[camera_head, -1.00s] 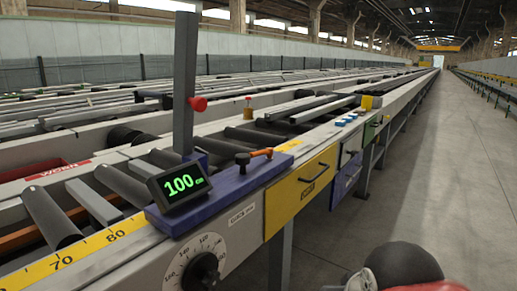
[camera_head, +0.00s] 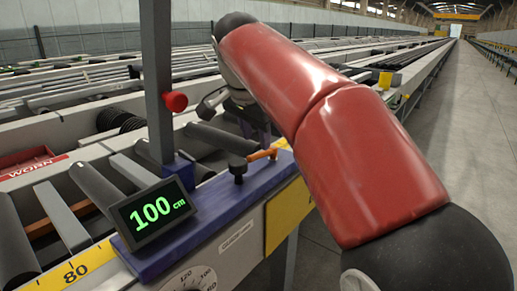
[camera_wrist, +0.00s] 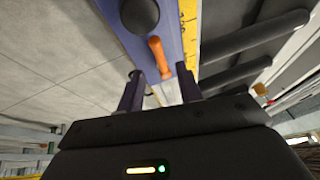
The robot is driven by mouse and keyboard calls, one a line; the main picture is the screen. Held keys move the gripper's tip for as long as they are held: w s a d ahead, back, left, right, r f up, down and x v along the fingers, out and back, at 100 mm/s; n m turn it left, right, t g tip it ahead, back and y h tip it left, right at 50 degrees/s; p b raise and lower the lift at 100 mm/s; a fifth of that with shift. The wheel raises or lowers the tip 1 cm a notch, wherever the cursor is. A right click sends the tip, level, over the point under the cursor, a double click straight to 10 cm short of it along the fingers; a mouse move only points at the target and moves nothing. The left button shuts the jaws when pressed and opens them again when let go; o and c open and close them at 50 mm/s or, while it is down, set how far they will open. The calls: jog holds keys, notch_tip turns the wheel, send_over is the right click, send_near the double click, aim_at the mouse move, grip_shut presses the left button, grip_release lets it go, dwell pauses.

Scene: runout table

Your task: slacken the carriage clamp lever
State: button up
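The clamp lever (camera_head: 262,154) is a short orange handle on a black round pivot knob (camera_head: 238,168), on top of the blue carriage (camera_head: 215,215). In the wrist view the orange lever (camera_wrist: 157,52) points towards my gripper (camera_wrist: 160,71), with the black knob (camera_wrist: 140,15) beyond it. My gripper is open, its two dark fingers well apart. The lever's free end lies between the fingertips in that picture; I cannot tell whether they touch it. In the head view my fingers are just behind the lever, partly hidden by my red arm.
A display (camera_head: 153,212) on the carriage reads 100 cm. A grey upright post (camera_head: 158,80) with a red knob (camera_head: 175,102) stands to the left of the lever. Dark rollers (camera_head: 95,188) lie beside the carriage. The aisle floor (camera_head: 465,125) on the right is clear.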

aim_at(259, 153)
jog(key=x, duration=0.5)
jog(key=shift+w+f+b, duration=0.1)
jog(key=shift+f+b, duration=0.05)
jog(key=shift+b, duration=0.2)
grip_shut()
